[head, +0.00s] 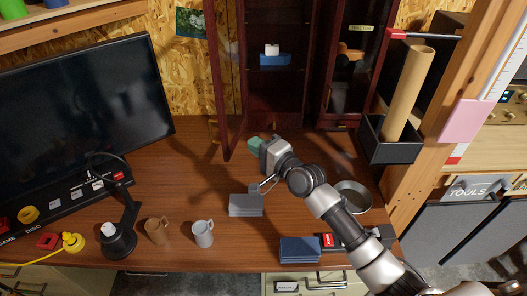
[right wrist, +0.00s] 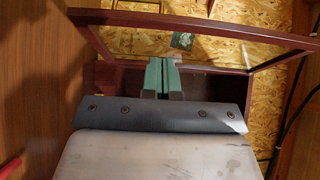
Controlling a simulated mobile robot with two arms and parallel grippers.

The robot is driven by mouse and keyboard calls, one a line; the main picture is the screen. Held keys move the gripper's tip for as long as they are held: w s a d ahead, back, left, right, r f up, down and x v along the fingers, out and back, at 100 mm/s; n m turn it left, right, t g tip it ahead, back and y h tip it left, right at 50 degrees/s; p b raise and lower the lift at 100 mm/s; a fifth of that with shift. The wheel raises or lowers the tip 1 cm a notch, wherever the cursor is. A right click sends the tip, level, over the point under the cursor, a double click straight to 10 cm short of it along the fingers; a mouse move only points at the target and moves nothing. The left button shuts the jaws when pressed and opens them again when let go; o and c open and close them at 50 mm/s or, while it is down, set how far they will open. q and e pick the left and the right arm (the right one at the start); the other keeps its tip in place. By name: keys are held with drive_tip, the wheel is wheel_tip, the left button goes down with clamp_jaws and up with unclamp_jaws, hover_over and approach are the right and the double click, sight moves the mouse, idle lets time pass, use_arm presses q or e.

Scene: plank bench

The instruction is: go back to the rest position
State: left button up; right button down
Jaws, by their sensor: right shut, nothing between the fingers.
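My right gripper (head: 254,143) reaches in from the lower right over the plank bench (head: 180,188). Its green fingertips are in front of the dark red cabinet and to the right of its open left door. In the right wrist view the two green fingers (right wrist: 162,78) are closed together with nothing between them. Behind them are the cabinet's frame and the chipboard wall. My left gripper is not in view.
Near my right arm are a cabinet door (head: 225,90), a grey block (head: 246,205), a round pan (head: 352,196) and a blue box (head: 300,249). Mugs (head: 203,234), a lamp (head: 118,240) and a monitor (head: 80,105) stand left. A tube (head: 408,95) stands right.

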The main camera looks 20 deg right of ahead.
drive_tip(key=s+f+n+g+h, duration=0.1)
drive_tip(key=s+f+n+g, duration=0.3)
drive_tip(key=s, duration=0.5)
drive_tip(key=s+f+n+g+h, duration=0.2)
drive_tip(key=s+f+n, duration=0.4)
drive_tip(key=s, duration=0.4)
drive_tip(key=s+d+f+n+g+h, duration=0.2)
drive_tip(key=s+d+g+h, duration=0.1)
drive_tip(key=s, duration=0.5)
drive_tip(key=s+d+f+n+g+h, duration=0.1)
drive_tip(key=s+d+n+g+h, duration=0.15)
drive_tip(key=s, duration=0.65)
wheel_tip(320, 180, down, 27)
drive_tip(key=g, duration=0.2)
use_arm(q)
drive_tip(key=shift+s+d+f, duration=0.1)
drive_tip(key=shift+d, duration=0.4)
use_arm(e)
drive_tip(key=s+d+f+g, duration=0.1)
drive_tip(key=s+d+f, duration=0.2)
drive_tip(key=s+f, duration=1.2)
drive_tip(key=shift+s+d+f, duration=0.15)
drive_tip(key=shift+s+f, duration=0.15)
drive_tip(key=shift+s, duration=0.55)
